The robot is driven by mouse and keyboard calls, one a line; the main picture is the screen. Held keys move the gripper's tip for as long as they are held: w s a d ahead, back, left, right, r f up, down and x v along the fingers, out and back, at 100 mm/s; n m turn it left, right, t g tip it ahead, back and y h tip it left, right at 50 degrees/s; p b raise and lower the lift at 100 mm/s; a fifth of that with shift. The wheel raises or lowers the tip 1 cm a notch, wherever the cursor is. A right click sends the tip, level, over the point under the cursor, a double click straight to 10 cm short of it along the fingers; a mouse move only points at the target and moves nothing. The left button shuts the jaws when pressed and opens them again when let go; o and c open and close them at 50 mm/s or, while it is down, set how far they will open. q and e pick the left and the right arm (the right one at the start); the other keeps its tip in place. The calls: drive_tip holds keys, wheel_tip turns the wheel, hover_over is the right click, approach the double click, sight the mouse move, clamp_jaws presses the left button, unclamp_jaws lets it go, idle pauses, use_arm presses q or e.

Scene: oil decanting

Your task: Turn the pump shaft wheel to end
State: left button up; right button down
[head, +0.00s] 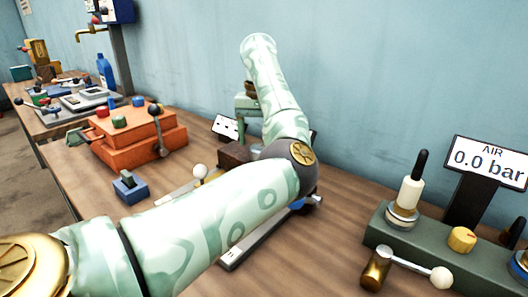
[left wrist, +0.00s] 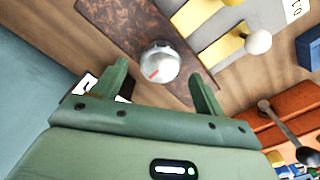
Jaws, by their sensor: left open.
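A round silver knob with a red mark (left wrist: 160,62), which looks like the pump shaft wheel, sits on a dark rust-brown block (left wrist: 128,27) in the left wrist view. My left gripper (left wrist: 159,70) is open, with one finger on either side of the knob in that view. I cannot tell whether the fingers are level with it or touch it. In the head view my left gripper (head: 247,108) is partly hidden by my arm, above the brown block (head: 234,154). The knob is hidden there. My right gripper is not in view.
A grey plate with yellow strips and a white ball knob (left wrist: 258,42) lies beside the block. An orange box with a lever (head: 130,138) and a blue switch box (head: 130,187) stand left. A green air unit (head: 430,245) reading 0.0 bar stands right. The wall is behind.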

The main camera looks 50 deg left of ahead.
use_arm(q)
wheel_tip(320, 180, down, 2)
drive_tip(key=shift+f+b, duration=0.2)
drive_tip(key=shift+b, duration=0.1)
drive_tip(key=shift+f, duration=0.15)
drive_tip(key=c, duration=1)
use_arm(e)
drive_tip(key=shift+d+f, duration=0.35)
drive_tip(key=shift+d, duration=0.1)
